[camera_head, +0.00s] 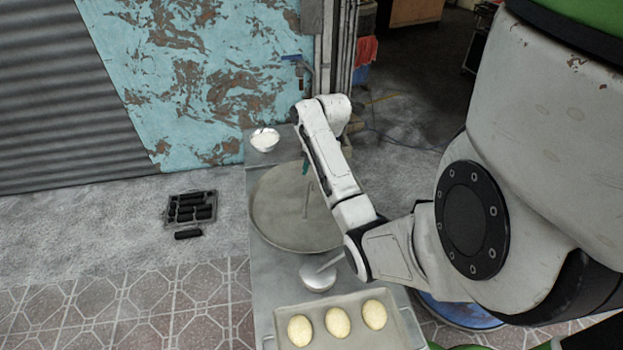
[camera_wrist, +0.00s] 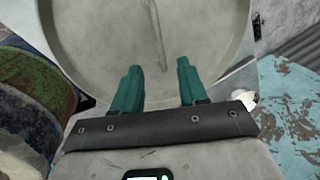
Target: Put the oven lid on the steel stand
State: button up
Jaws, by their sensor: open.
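The oven lid (camera_head: 275,208) is a large round grey disc with a raised rim, lying flat on a grey metal stand (camera_head: 262,285) in the head view. A thin bar-like handle runs across its face. My gripper (camera_head: 305,167) is over the far part of the lid, partly hidden by my arm. In the wrist view, the lid (camera_wrist: 105,40) fills the upper middle. My gripper (camera_wrist: 158,77) shows two teal fingers, apart with nothing between their tips. The handle (camera_wrist: 157,35) lies beyond the fingertips, roughly in line with the gap. I cannot tell the height above the lid.
A bowl of white stuff (camera_head: 264,139) stands at the stand's far end. A metal bowl (camera_head: 317,277) with a utensil and a tray (camera_head: 267,343) of three dough rounds are at the near end. A black crate (camera_head: 190,207) sits on the floor. Painted barrels (camera_wrist: 32,100) are at left in the wrist view.

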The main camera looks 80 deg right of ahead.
jog(key=w+a+f+n, duration=0.3)
jog(key=w+a+n, duration=0.1)
jog(key=a, duration=0.8)
jog(key=w+a+f+n, duration=0.2)
jog(key=w+a+n, duration=0.25)
jog(key=a, duration=0.65)
jog(key=s+a+n, duration=0.3)
jog(key=a, duration=0.2)
jog(key=s+a+n, duration=0.2)
jog(key=a, duration=0.3)
jog(key=s+a+r+n+g, duration=0.1)
jog(key=s+a+n, duration=0.2)
jog(key=a, duration=0.2)
jog(key=shift+s+a+n, duration=0.35)
jog(key=shift+s+r, duration=0.15)
jog(key=shift+s, duration=0.1)
jog(key=shift+a, duration=0.1)
